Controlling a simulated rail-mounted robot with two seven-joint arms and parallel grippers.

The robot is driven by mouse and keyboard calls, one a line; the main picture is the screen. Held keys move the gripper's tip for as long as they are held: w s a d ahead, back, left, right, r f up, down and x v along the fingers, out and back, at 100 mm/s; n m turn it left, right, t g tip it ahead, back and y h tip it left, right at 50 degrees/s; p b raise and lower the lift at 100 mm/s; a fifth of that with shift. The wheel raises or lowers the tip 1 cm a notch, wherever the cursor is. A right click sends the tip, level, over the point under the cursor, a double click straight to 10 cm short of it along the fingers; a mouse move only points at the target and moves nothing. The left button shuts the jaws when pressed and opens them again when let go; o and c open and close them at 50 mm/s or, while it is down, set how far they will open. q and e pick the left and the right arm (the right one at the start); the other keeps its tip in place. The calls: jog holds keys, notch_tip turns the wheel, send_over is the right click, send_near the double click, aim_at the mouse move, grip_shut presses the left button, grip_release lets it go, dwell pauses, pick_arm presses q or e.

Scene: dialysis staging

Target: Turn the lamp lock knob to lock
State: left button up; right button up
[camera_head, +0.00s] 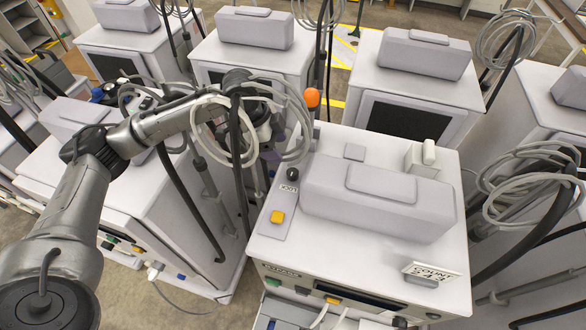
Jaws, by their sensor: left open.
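A small black knob (292,174) stands on a narrow grey strip at the left of the nearest white machine's top. A small printed label (289,187) lies just in front of it; which way the knob is turned cannot be told. An orange lamp (312,98) stands up behind the knob. My left arm reaches in from the left, and my left gripper (272,146) is open, up and to the left of the knob and apart from it in the picture. Coiled hoses partly hide the gripper. My right gripper is out of view.
Looped grey hoses (303,125) hang on a pole around my left wrist. A yellow button (277,217) is on the same strip, nearer the front. A grey padded block (378,196) and a white sign (431,271) stand on the machine's top. Other machines crowd around.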

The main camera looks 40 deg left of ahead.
aim_at(293, 171)
pick_arm(q)
jog(key=p+x, duration=0.1)
jog(key=x, duration=0.9)
jog(key=shift+d+f, duration=0.1)
jog(key=shift+f, duration=0.2)
jog(key=shift+c, duration=0.4)
jog(key=c, duration=0.8)
jog(key=shift+p, duration=0.3)
jog(key=shift+c, duration=0.2)
